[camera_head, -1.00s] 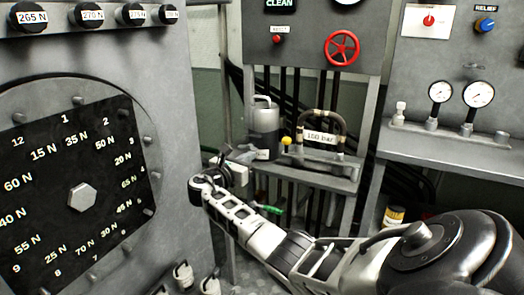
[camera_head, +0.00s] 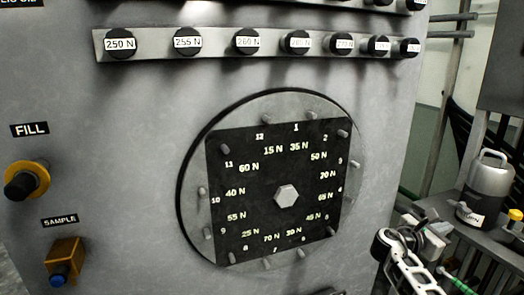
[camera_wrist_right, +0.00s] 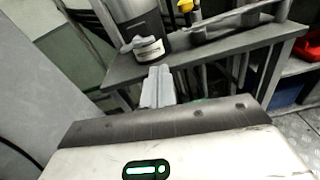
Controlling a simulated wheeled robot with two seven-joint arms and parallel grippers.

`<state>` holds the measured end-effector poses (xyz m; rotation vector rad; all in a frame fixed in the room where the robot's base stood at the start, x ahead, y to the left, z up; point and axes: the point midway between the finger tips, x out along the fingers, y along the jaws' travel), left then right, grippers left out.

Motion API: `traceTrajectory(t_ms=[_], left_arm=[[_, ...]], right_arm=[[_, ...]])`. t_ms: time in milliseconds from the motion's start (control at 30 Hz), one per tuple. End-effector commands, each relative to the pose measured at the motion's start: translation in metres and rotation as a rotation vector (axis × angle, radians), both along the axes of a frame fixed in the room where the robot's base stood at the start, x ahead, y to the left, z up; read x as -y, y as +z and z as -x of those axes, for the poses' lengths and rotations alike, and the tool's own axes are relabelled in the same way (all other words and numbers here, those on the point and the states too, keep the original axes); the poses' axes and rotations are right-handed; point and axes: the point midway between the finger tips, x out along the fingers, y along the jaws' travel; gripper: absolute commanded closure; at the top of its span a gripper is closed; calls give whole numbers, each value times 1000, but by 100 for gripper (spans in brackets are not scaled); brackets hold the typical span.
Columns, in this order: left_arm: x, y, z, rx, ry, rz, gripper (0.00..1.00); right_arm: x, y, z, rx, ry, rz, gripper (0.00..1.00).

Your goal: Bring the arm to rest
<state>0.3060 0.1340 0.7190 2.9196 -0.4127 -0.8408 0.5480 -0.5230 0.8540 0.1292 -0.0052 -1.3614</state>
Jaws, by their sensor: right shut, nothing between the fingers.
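My right arm (camera_head: 408,272) comes in at the lower right of the head view. Its gripper (camera_head: 431,237) is beside the right edge of the grey panel, left of the metal canister. In the right wrist view the gripper fingers (camera_wrist_right: 158,86) are together and empty, pointing toward the shelf with the canister. My left gripper is not in view.
The grey panel carries a round dial plate (camera_head: 240,205) with a hex bolt (camera_head: 286,196), a row of labelled knobs (camera_head: 247,41), a fill knob (camera_head: 22,181) and a sample valve (camera_head: 64,254). The canister (camera_head: 487,188) stands on a shelf (camera_wrist_right: 215,58) at right.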

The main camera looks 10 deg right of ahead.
Motion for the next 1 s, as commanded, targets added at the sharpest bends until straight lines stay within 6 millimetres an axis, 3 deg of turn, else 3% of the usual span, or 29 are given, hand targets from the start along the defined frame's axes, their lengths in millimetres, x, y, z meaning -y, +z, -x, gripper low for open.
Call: traceTrajectory(t_ms=[167, 200, 300, 433, 567, 700, 800, 1000], left_arm=[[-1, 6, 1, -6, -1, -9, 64], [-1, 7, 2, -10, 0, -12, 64], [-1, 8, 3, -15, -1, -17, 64], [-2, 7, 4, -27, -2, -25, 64], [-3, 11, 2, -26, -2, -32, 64], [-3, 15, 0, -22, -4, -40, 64], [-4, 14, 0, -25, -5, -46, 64], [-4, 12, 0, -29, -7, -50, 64]], right_arm=[[-72, -96, 17, 240, 214, -360, 100], [-93, -117, 25, 308, 248, -473, 100], [-150, -160, 53, 480, 287, -778, 100], [-229, -191, 105, 705, 219, -1214, 100], [-304, -188, 164, 934, 11, -1652, 100], [-357, -159, 214, 1145, -302, -2013, 100], [-376, -138, 235, 1247, -491, -2163, 100], [-386, -122, 245, 1317, -632, -2257, 100]])
